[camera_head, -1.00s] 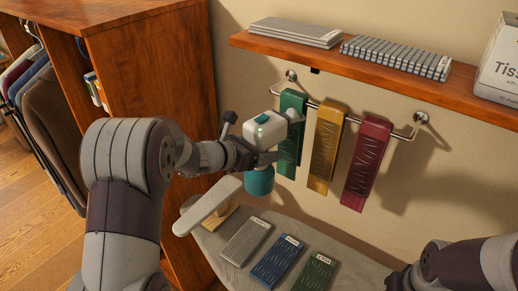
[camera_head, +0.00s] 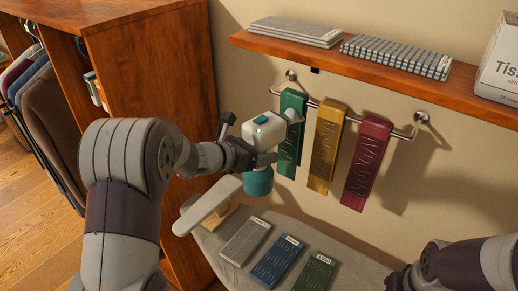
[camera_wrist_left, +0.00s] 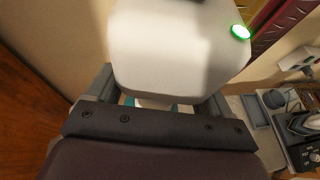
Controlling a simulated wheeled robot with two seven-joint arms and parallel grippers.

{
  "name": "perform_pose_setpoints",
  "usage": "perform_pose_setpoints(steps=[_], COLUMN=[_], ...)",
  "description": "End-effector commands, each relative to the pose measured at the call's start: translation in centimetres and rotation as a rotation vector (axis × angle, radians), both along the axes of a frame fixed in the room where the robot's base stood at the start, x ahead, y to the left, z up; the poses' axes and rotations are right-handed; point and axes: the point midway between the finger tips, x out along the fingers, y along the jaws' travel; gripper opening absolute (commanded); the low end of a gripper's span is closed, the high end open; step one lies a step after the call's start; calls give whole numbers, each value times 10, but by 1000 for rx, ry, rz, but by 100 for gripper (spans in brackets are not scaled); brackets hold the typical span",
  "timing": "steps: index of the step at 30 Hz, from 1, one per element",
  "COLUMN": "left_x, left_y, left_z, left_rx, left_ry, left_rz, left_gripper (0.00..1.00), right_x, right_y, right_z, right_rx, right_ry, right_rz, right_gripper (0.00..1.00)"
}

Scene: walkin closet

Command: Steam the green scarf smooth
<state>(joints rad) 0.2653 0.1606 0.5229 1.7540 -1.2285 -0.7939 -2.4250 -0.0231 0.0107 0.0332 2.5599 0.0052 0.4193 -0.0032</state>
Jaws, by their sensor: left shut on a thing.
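The green scarf (camera_head: 289,152) hangs on a wall rail, left of a yellow scarf (camera_head: 323,158) and a red scarf (camera_head: 364,170). Crease marks show on all three. My left gripper (camera_head: 262,158) is shut on a white and teal handheld steamer (camera_head: 264,130). The steamer's head is close to the green scarf's upper part; I cannot tell if they touch. In the left wrist view the steamer's white body (camera_wrist_left: 180,45) fills the middle, with a lit green light on it. My right arm shows at the lower right, but its gripper is out of view.
A wooden shelf (camera_head: 380,68) above the rail (camera_head: 355,118) holds grey stacks and a tissue box (camera_head: 500,65). Below, a grey board (camera_head: 330,240) carries grey, blue and green folded pieces. A small padded board (camera_head: 207,205) stands left of them. A wooden cabinet (camera_head: 150,70) is at the left.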

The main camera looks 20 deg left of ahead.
Motion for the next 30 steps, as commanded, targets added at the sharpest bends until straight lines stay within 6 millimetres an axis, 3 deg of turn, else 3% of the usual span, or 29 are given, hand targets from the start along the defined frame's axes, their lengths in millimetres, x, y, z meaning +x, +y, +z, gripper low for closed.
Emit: perform_pose_setpoints(steps=[6, 11, 24, 30], left_x=[-34, -49, -8, 2], left_y=[24, 30, 4, -1], left_z=[-48, -61, -59, -60], left_rx=[0, -2, -2, -1], left_ry=[2, -2, -2, -4], left_rz=[4, 0, -1, 0], left_gripper=[0, 0, 0, 0], right_x=[0, 0, 0, 0], right_y=[0, 0, 0, 0], right_z=[-28, -33, -11, -8], right_rx=[0, 0, 0, 0], right_ry=[0, 1, 0, 0], right_rz=[0, 0, 0, 0], right_gripper=[0, 0, 0, 0])
